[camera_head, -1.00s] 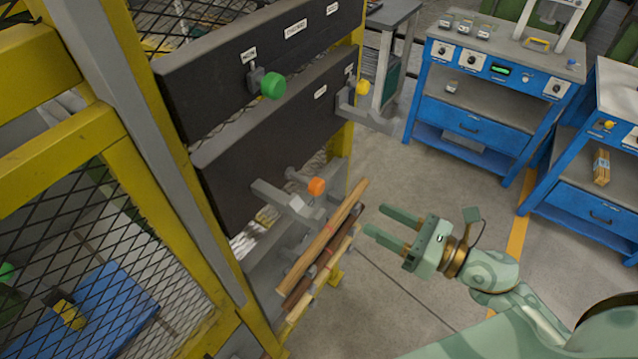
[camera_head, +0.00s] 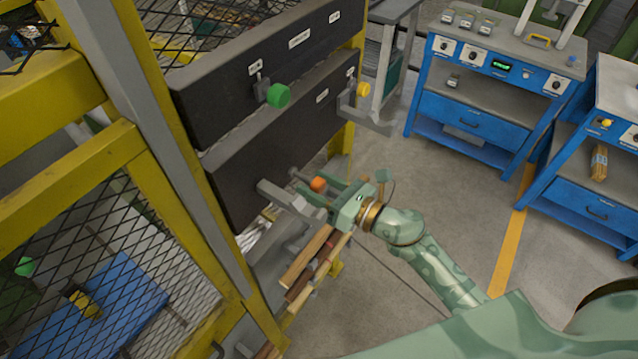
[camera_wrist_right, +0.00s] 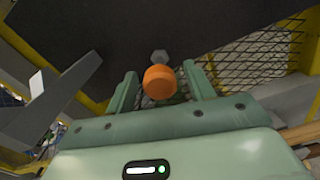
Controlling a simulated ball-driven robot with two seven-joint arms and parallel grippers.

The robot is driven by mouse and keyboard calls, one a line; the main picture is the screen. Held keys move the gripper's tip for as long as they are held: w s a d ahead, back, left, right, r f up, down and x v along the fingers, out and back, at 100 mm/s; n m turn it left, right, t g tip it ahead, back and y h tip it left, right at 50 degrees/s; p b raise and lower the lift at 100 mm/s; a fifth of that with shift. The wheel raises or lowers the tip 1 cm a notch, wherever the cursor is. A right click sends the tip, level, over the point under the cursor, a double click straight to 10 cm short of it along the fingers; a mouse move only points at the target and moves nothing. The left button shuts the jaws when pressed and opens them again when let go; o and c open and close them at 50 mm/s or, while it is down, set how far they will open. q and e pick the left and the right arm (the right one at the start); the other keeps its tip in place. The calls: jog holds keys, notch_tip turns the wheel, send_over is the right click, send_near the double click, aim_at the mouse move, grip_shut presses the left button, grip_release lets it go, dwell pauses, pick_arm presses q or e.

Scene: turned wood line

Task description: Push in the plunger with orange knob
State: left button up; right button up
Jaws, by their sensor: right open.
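The orange knob (camera_head: 318,184) is on a grey plunger rod that sticks out from the lower dark panel (camera_head: 235,180). In the right wrist view the orange knob (camera_wrist_right: 160,82) sits between my two fingers, with the grey rod end (camera_wrist_right: 160,57) behind it. My right gripper (camera_head: 316,192) is open around the knob. A gap shows on each side of the knob in the wrist view, so the fingers look apart from it. My left gripper is not in view.
A grey bracket (camera_head: 290,199) juts out beside the knob, left of my fingers. Wooden sticks (camera_head: 305,258) lie below my gripper. Blue benches (camera_head: 470,120) stand right, with open floor between.

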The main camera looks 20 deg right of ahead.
aim_at(305, 177)
grip_shut()
jog(key=x, duration=0.3)
jog(key=shift+w, duration=0.1)
jog(key=shift+r, duration=0.1)
jog(key=shift+c, duration=1.1)
grip_release()
jog(key=shift+o, duration=1.1)
jog(key=shift+w+a, duration=0.1)
jog(key=shift+a, duration=0.05)
jog(key=b+v, duration=0.4)
jog(key=v, duration=1.2)
